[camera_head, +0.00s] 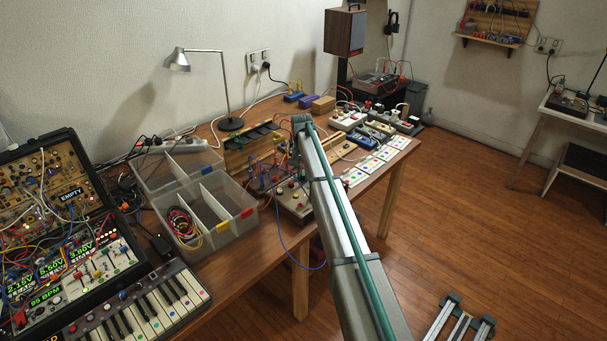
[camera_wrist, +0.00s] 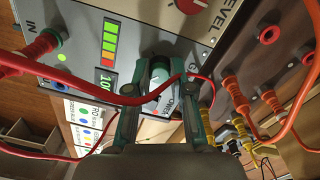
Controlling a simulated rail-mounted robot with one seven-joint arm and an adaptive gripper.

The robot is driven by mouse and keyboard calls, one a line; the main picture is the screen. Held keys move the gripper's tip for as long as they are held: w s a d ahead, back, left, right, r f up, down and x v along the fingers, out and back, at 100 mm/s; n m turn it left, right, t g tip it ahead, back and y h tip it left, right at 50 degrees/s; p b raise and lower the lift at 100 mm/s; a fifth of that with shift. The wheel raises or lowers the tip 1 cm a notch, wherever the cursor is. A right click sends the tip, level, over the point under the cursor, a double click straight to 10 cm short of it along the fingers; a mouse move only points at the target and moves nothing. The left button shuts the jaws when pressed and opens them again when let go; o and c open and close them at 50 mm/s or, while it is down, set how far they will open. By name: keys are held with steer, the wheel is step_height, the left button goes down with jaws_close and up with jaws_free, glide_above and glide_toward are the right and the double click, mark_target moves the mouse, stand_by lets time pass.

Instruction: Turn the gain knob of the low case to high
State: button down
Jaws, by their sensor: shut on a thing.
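The low case is a light grey panel (camera_wrist: 95,25) in the wrist view, with a lit level bar and a display starting "10". It also shows in the head view (camera_head: 292,207), partly behind my arm. My gripper (camera_wrist: 160,88) has its fingers on both sides of a dark green-grey knob (camera_wrist: 159,72) and is shut on it. I take it for the gain knob; a label starting with "G" shows by the right finger, the rest hidden. Its pointer setting cannot be read. In the head view my gripper is hidden behind my arm.
A red LEVEL knob (camera_wrist: 188,5) sits above the gripper. A red cable (camera_wrist: 75,92) crosses close to the fingers. Clear bins (camera_head: 215,210) stand left of the case in the head view.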

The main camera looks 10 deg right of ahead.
mark_target(303, 174)
steer(key=shift+m, duration=0.3)
steer(key=c, duration=1)
jaws_free()
steer(key=r, duration=1.2)
steer(key=shift+w+a, duration=0.1)
steer(key=shift+a, duration=0.1)
